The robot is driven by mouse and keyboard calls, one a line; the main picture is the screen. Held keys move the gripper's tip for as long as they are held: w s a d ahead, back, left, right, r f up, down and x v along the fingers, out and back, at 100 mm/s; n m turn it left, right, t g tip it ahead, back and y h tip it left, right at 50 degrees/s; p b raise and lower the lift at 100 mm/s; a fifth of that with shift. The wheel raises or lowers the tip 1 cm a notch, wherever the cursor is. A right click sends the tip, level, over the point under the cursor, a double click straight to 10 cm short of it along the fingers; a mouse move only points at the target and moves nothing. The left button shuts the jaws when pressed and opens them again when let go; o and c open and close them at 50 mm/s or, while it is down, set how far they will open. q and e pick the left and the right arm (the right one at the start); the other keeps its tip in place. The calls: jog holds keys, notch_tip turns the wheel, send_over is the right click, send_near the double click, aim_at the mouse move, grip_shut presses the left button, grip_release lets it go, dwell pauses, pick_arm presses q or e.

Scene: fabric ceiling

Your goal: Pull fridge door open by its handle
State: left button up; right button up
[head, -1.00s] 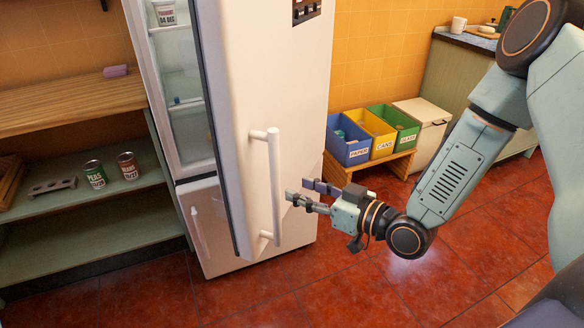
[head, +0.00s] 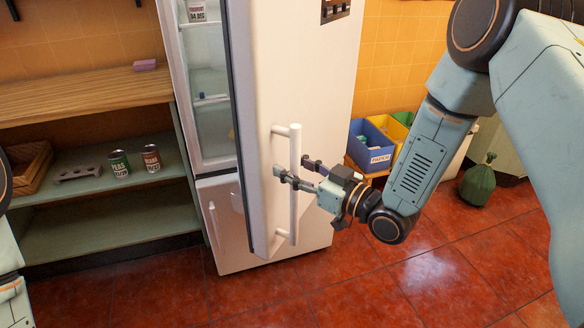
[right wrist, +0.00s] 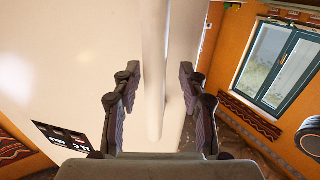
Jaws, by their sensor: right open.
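The white fridge door (head: 262,80) stands partly open, and lit shelves of the fridge (head: 205,90) show to its left. Its handle (head: 294,215) is a white upright bar on the door's front. My right gripper (head: 293,168) is at the handle's middle height with its fingers open. In the right wrist view the handle (right wrist: 154,60) runs between the two open fingers, with a gap visible on each side. Whether a finger touches the bar or door is unclear. My left gripper is out of view; only part of my left arm shows at the left edge.
Wooden shelving with cans (head: 120,164) and a basket (head: 27,168) stands left of the fridge. Sorting bins (head: 370,148) sit behind my right arm. A green bag (head: 478,185) is on the floor at right. The red tiled floor before the fridge is clear.

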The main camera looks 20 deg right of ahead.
jog(key=shift+w, duration=0.25)
jog(key=shift+s+d, duration=0.1)
jog(key=shift+d, duration=0.1)
jog(key=shift+a, duration=0.25)
jog(key=shift+c, duration=1.4)
jog(key=shift+d, duration=0.35)
jog(key=c, duration=0.4)
jog(key=shift+c, duration=1)
jog(key=shift+a, duration=0.2)
grip_shut()
